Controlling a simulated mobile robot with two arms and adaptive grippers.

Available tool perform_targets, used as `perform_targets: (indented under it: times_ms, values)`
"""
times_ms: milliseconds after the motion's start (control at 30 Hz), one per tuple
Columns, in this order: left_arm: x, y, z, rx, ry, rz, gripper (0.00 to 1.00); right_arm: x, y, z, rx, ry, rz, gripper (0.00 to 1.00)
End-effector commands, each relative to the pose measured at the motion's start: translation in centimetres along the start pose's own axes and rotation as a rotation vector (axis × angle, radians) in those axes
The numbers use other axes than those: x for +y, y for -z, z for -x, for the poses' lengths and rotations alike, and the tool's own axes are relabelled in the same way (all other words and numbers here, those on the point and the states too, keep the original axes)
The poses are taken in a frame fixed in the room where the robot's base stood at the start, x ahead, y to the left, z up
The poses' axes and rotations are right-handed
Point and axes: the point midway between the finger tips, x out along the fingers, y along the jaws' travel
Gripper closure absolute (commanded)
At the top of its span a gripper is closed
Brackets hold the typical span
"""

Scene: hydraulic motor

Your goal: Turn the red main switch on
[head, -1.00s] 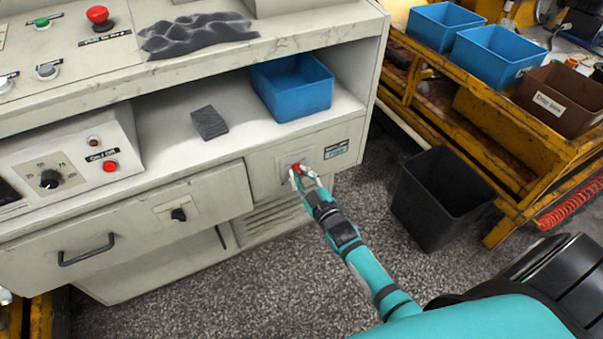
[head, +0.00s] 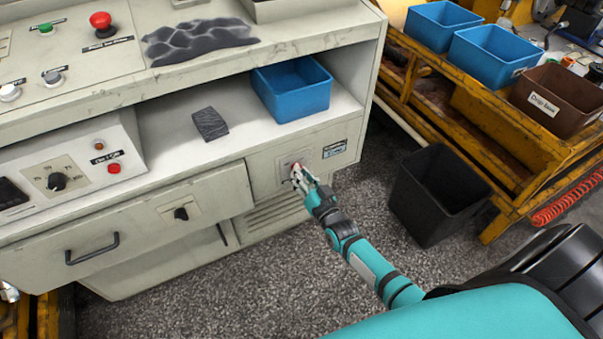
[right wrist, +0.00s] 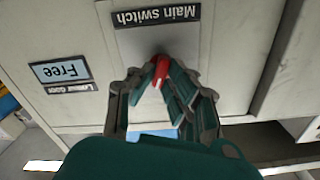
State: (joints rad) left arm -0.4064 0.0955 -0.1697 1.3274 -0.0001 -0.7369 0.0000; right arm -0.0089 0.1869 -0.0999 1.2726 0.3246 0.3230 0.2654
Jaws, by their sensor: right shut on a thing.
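The red main switch (right wrist: 160,70) sits on a light plate under the "Main switch" label, which appears upside down in the right wrist view. In the head view only a little of its red (head: 297,167) shows at the cabinet's front panel. My right gripper (right wrist: 163,78) is shut on the red switch handle, with its fingers on both sides of it. In the head view my right gripper (head: 302,177) reaches the panel from the lower right and hides most of the switch.
A "Free" display (right wrist: 67,70) is beside the switch. A blue bin (head: 292,92) stands on the shelf above. A black bin (head: 437,200) stands on the floor to the right, near a yellow rack (head: 497,125). Open floor lies in front of the cabinet.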

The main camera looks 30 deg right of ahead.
Motion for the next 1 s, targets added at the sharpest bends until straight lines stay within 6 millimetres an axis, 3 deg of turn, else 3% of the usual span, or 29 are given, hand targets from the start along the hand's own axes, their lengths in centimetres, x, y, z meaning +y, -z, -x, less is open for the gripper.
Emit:
perform_targets:
  times_ms: [500, 1000]
  values:
    - [0.0, 0.6, 0.28, 0.003, 0.0, 0.0, 0.6, 0.17, -0.13, 0.03, -0.002, -0.001, -0.346, 1.0]
    - [0.06, 0.23, 0.49, -0.001, -0.001, 0.002, 0.6, 0.18, -0.13, 0.04, -0.002, -0.001, -0.416, 1.0]
